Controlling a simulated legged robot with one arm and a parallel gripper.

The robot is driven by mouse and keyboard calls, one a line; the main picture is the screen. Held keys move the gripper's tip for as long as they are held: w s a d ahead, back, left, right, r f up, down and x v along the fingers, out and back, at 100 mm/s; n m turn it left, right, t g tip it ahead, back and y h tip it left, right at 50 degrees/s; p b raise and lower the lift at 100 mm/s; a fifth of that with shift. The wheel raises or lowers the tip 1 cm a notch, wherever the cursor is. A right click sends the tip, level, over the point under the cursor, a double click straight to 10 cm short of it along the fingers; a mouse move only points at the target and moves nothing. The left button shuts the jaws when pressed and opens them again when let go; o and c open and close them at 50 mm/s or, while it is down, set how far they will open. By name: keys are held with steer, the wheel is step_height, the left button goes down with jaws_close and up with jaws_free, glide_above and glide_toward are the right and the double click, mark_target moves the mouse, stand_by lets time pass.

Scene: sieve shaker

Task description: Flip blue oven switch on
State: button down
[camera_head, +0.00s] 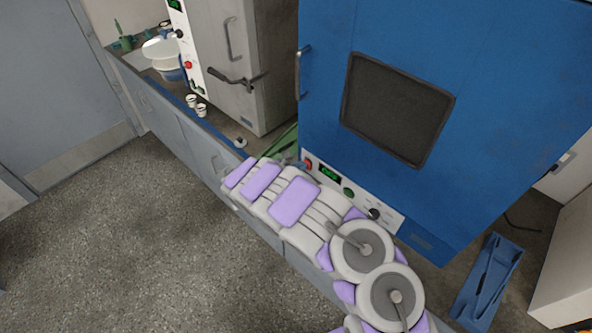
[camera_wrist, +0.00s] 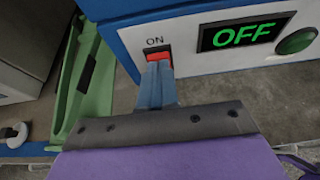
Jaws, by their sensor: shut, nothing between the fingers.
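The blue oven (camera_head: 325,95) stands at the right in the head view, with a white control panel (camera_head: 394,221) along its lower front. Its red switch (camera_head: 308,165) is at the panel's left end and shows in the wrist view (camera_wrist: 158,57) under the label "ON". The green display (camera_wrist: 246,32) beside it reads "OFF". My gripper (camera_wrist: 157,72) is shut and empty, its blue-grey fingertips pointing at the switch and covering its lower part. I cannot tell whether they touch it. In the head view my arm hides most of the gripper.
A green button (camera_wrist: 296,41) and a black knob (camera_head: 374,214) are further right on the panel. A grey oven (camera_head: 228,60) stands to the left. A green tray-like object (camera_wrist: 82,75) lies left of the gripper.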

steer(key=shift+r, duration=0.1)
steer(key=shift+w+d+r+g+y+p, duration=0.15)
steer(key=shift+w+d+g+y+p, duration=0.2)
steer(key=shift+p, duration=0.45)
steer(key=shift+r, duration=0.1)
steer(key=shift+a+r+p, duration=0.1)
steer(key=shift+r+p, duration=0.3)
steer(key=shift+r, duration=0.35)
